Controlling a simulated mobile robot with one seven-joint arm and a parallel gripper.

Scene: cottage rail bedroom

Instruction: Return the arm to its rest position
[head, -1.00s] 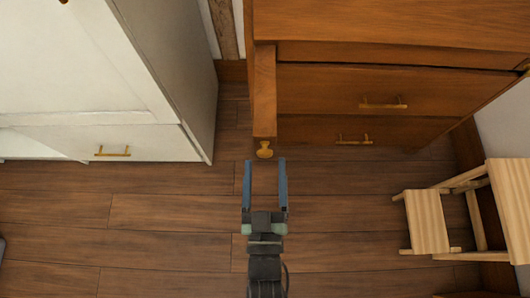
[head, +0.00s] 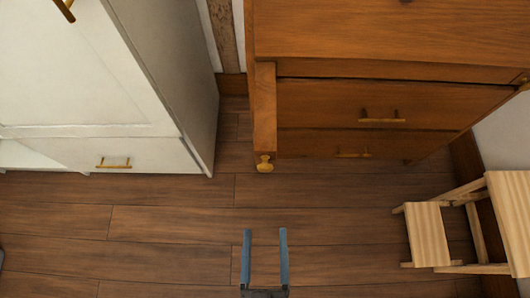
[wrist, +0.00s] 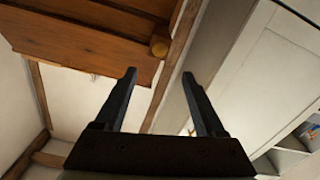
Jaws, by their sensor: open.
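My gripper (head: 265,262) shows at the bottom middle of the head view, with its two blue fingers apart and nothing between them. It is over the wooden floor, apart from the brown wooden dresser (head: 390,103). The dresser has a narrow door or panel (head: 264,105) standing out at its left side, with a brass knob (head: 265,163) at its near end. In the wrist view the gripper's dark fingers (wrist: 160,95) are spread and empty. The knob (wrist: 160,42) shows beyond them, above the gap. The rest of my arm is mostly out of the head view.
A white cabinet (head: 150,150) with brass handles stands at the left. A light wooden step stool (head: 428,233) stands at the right by the wall. The wooden floor (head: 170,222) between them is clear around my gripper.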

